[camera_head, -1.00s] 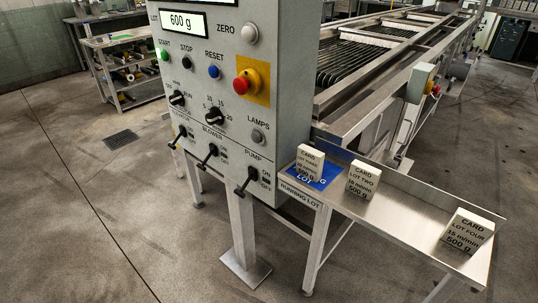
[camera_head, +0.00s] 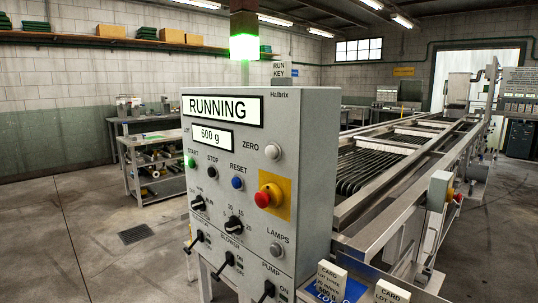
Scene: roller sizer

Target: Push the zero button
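The zero button is a round white button (camera_head: 273,152) at the upper right of the grey control panel (camera_head: 310,150), beside the label ZERO. The panel's upper display (camera_head: 222,107) reads RUNNING and the smaller display (camera_head: 212,139) reads 600 g. Neither of my grippers is in view, and nothing covers the button.
A red emergency knob (camera_head: 266,197) on a yellow plate sits below the zero button. A blue RESET button (camera_head: 237,183) and several black switches are on the same panel. A green lamp (camera_head: 244,46) glows above it. Cards (camera_head: 330,281) stand at the lower right.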

